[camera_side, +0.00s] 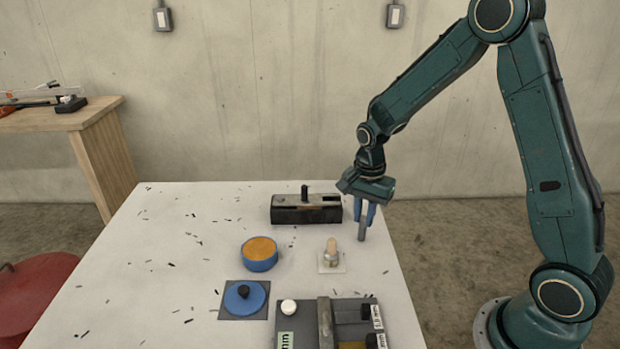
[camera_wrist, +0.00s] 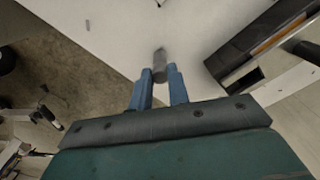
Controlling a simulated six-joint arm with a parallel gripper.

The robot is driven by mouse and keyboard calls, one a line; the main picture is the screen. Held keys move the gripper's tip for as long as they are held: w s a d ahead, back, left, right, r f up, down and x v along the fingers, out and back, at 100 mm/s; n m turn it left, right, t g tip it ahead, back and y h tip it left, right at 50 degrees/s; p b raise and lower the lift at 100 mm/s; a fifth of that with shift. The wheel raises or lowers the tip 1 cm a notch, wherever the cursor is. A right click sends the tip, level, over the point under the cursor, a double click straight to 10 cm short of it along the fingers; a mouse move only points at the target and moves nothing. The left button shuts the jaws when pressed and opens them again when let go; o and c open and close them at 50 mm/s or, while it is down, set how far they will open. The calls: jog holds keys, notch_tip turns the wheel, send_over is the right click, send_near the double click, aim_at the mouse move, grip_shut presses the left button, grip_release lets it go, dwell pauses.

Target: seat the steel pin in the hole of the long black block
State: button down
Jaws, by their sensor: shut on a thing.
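My gripper (camera_side: 367,212) has blue fingers shut on the grey steel pin (camera_side: 362,228), which points down over the right side of the white table. The wrist view also shows the pin (camera_wrist: 160,66) between the fingertips (camera_wrist: 160,82). The long black block (camera_side: 289,214) lies at the back of the table, to the left of the pin and apart from it. A dark upright peg stands on its top. The block shows in the wrist view (camera_wrist: 240,56) at the right. I cannot make out its hole clearly in either view.
A blue tub with orange contents (camera_side: 260,261), a blue lid (camera_side: 245,298) on a grey mat and a small bottle (camera_side: 331,252) stand nearer the front. A dark tray (camera_side: 300,325) with several parts lies at the front edge. Dark shavings litter the table's left.

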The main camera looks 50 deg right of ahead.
aim_at(363, 217)
jog(key=shift+r, duration=0.15)
notch_tip(363, 217, up, 20)
dwell(0.8)
dwell(0.5)
jog(key=w+d+r, duration=0.1)
jog(key=w, duration=1.1)
jog(key=shift+d+r, duration=0.15)
jog(key=shift+d, duration=0.05)
notch_tip(363, 217, down, 16)
dwell(0.5)
jog(key=shift+f, duration=2.05)
